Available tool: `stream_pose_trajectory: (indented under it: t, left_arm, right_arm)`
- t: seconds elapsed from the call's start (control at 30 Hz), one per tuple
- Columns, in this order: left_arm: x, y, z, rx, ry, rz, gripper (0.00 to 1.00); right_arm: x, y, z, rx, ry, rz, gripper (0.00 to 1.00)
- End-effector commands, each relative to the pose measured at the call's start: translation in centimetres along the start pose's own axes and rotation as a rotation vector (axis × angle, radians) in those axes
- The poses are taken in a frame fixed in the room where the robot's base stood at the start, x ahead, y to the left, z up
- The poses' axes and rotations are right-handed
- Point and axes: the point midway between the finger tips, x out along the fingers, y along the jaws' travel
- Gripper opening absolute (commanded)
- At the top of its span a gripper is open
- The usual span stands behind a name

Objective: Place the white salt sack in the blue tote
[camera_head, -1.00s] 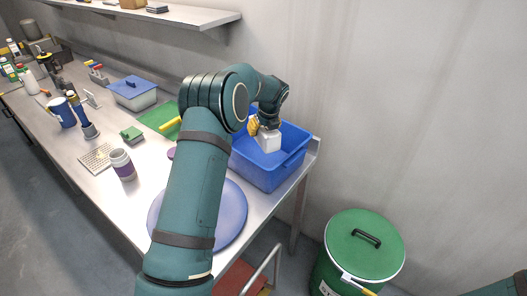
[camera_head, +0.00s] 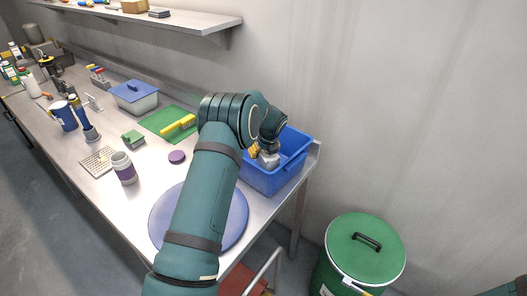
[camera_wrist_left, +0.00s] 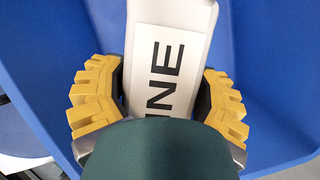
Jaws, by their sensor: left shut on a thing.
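The white salt sack (camera_head: 269,161) is partly hidden by my left gripper in the head view. In the left wrist view the white sack (camera_wrist_left: 168,70) fills the space between the yellow fingers, with dark letters on its label. My left gripper (camera_head: 260,152) is shut on it; the gripper also shows in the left wrist view (camera_wrist_left: 160,98). The blue tote (camera_head: 272,183) stands at the right end of the table. Sack and gripper are within the tote's opening, and blue walls surround them in the left wrist view (camera_wrist_left: 262,60). Whether the sack touches the tote's floor is hidden.
A blue round board (camera_head: 236,222) lies in front of the tote, partly under my left arm. A green mat (camera_head: 160,122) with a yellow-handled brush (camera_head: 178,126) lies left of the tote. A lidded green bin (camera_head: 362,250) stands on the floor at right.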

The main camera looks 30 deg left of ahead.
Motion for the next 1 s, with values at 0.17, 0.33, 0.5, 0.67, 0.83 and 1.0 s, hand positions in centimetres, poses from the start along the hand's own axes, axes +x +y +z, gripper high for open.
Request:
stream_pose_trajectory:
  t: [0.17, 0.33, 0.5, 0.67, 0.83, 1.0]
  left_arm:
    - [0.5, 0.0, -0.1, -0.001, -0.001, -0.001, 0.24]
    - [0.9, 0.0, -0.3, -0.001, -0.001, -0.001, 0.24]
    - [1.0, 0.0, -0.4, -0.001, -0.001, -0.001, 0.24]
    - [1.1, 0.0, -0.4, 0.0, 0.0, 0.0, 1.0]
    - [1.1, 0.0, -0.4, 0.0, 0.0, 0.0, 1.0]
    - [0.1, 0.0, 0.0, 0.0, -0.001, -0.001, 1.0]
  right_arm:
    - [0.3, 0.1, 0.0, 0.0, 0.0, 0.001, 0.23]
    - [0.6, 0.2, 0.1, 0.0, 0.0, 0.001, 0.23]
    - [0.7, 0.2, 0.1, 0.0, 0.0, 0.001, 0.23]
    - [0.7, 0.2, 0.1, 0.0, 0.0, 0.001, 0.23]
    - [0.6, 0.2, 0.1, 0.0, 0.0, 0.001, 0.23]
    - [0.0, 0.0, 0.0, 0.0, 0.0, 0.001, 0.23]
